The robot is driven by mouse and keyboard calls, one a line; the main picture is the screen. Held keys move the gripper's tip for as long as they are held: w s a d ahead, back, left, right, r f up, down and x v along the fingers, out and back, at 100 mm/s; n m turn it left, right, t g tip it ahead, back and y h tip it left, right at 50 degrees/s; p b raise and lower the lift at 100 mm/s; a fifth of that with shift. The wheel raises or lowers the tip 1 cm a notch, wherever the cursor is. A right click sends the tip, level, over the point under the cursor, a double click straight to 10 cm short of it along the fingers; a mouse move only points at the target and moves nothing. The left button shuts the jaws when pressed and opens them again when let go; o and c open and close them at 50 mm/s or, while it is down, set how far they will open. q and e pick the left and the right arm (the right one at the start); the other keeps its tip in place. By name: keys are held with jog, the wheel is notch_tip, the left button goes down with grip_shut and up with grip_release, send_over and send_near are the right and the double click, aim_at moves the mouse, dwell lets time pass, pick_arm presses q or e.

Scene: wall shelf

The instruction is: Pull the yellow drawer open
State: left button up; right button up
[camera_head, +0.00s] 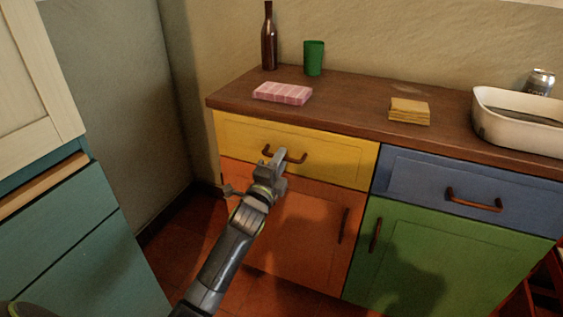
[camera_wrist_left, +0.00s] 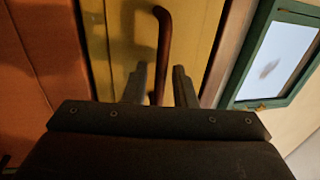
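The yellow drawer (camera_head: 340,160) sits under the counter at the left, its front flush with the cabinet. In the left wrist view the yellow drawer front (camera_wrist_left: 125,40) fills the middle, with the handle (camera_wrist_left: 164,35) running down between the fingers. My left gripper (camera_wrist_left: 160,72) is open there, with a gap between the handle and the right finger. Contact with the left finger cannot be told. My right gripper is not in view.
An orange door (camera_head: 300,225) is below the drawer, with a blue drawer (camera_head: 430,180) and green door (camera_head: 430,250) to the right. A pink block (camera_head: 283,93), brown bottle (camera_head: 269,40), green cup (camera_head: 314,58), yellow stack (camera_head: 409,111) and white basin (camera_head: 515,140) stand on the counter.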

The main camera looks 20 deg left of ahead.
pick_arm(q)
jog(key=shift+w+r, duration=0.1)
jog(key=shift+w, duration=0.45)
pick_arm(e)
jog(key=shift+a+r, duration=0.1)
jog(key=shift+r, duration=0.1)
pick_arm(q)
grip_shut()
jog(key=shift+s, duration=0.1)
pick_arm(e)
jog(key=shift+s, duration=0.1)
